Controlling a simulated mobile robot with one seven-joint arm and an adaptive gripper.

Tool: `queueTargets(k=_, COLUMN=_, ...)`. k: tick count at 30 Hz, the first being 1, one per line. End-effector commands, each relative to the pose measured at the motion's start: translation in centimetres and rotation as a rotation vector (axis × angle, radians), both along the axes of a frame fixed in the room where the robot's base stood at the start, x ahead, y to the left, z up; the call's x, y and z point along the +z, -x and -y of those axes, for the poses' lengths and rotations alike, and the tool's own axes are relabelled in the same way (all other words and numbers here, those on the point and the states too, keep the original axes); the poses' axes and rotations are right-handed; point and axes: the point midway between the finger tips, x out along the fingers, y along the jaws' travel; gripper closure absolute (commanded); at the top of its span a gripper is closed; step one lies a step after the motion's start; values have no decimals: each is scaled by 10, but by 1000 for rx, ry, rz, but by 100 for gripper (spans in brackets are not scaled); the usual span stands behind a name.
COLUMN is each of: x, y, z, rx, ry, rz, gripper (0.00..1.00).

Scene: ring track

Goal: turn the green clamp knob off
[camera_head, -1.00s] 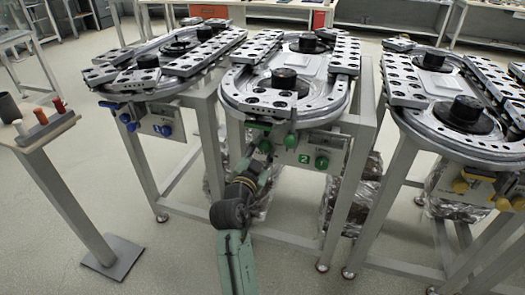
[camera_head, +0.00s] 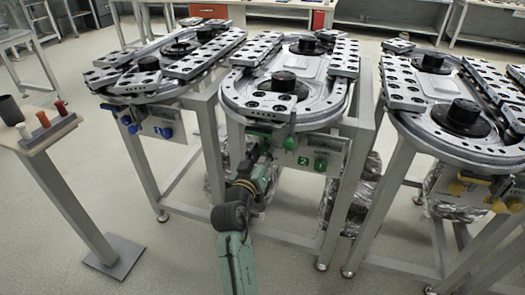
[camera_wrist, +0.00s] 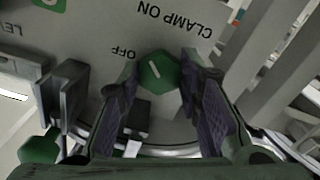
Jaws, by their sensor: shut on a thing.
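The green clamp knob (camera_wrist: 159,72) sits on a grey panel, between my fingers in the wrist view. It has a white line on its face, slanted to the panel lettering. The words CLAMP ON stand to its upper right and OFF to its upper left, both upside down. My gripper (camera_wrist: 160,88) is shut on the knob's sides, with both dark ribbed fingers beside it. In the head view my gripper (camera_head: 262,156) is at the left part of the middle table's front panel (camera_head: 312,152), and the gripped knob cannot be made out clearly there.
Another green knob (camera_head: 320,165) is right of the number 2. Similar tables stand either side, with blue knobs (camera_head: 164,132) left and yellow knobs (camera_head: 513,204) right. A small stand (camera_head: 40,138) is far left.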

Motion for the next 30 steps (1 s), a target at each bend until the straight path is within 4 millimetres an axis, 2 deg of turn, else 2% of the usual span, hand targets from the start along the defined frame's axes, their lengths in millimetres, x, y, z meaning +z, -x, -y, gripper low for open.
queueTargets(k=18, x=1, y=0, z=0, rx=1, ry=531, rz=-176, gripper=96)
queueTargets(k=30, x=0, y=0, z=0, rx=1, ry=720, rz=-235, gripper=96)
